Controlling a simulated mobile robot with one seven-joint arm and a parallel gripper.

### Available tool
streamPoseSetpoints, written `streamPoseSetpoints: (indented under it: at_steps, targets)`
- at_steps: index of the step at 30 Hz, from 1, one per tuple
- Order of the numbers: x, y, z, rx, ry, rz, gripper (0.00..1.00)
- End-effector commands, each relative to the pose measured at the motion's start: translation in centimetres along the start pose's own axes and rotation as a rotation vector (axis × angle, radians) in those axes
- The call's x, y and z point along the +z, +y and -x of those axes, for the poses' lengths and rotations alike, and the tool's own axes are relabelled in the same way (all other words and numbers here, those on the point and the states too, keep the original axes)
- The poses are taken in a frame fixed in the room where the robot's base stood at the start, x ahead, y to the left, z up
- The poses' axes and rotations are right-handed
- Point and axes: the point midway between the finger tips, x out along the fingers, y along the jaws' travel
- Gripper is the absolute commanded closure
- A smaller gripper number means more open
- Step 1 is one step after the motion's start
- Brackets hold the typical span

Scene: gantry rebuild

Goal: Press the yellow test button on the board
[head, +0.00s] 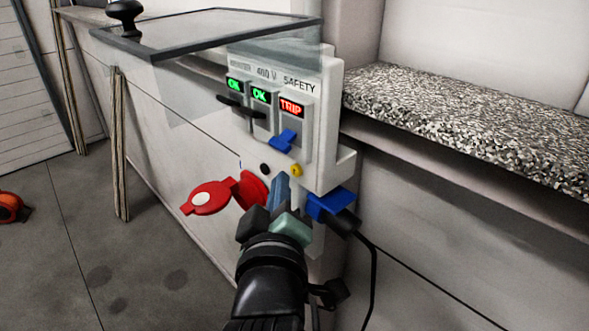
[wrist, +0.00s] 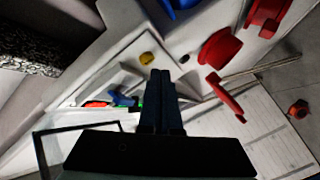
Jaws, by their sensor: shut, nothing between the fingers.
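The yellow test button (head: 297,169) is a small round knob low on the white board (head: 330,120). It also shows in the wrist view (wrist: 147,59), just beyond and left of my fingertips. My gripper (head: 281,180) is shut and empty, with its fingertips in front of the lower board, just below and left of the button. In the wrist view my fingers (wrist: 160,78) lie together; I cannot tell whether they touch anything. The blue lever (head: 283,140) sits under a red TRIP display (head: 291,107). Two other displays read OK in green.
A black round knob (head: 265,169) sits left of the button. A red socket with open lid (head: 207,198) is at lower left, and a blue plug (head: 331,204) with black cable at right. A framed clear cover (head: 210,30) stands raised above the board. A speckled ledge (head: 470,125) lies right.

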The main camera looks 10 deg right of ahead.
Motion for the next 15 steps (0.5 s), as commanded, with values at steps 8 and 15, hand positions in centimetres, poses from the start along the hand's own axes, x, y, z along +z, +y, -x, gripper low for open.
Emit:
streamPoseSetpoints:
  at_steps: [8,15]
  targets:
    - [-0.4,-0.3,0.4,-0.003,0.003,0.0,1.0]
    - [-1.6,-1.6,2.0,-0.003,0.003,0.001,1.0]
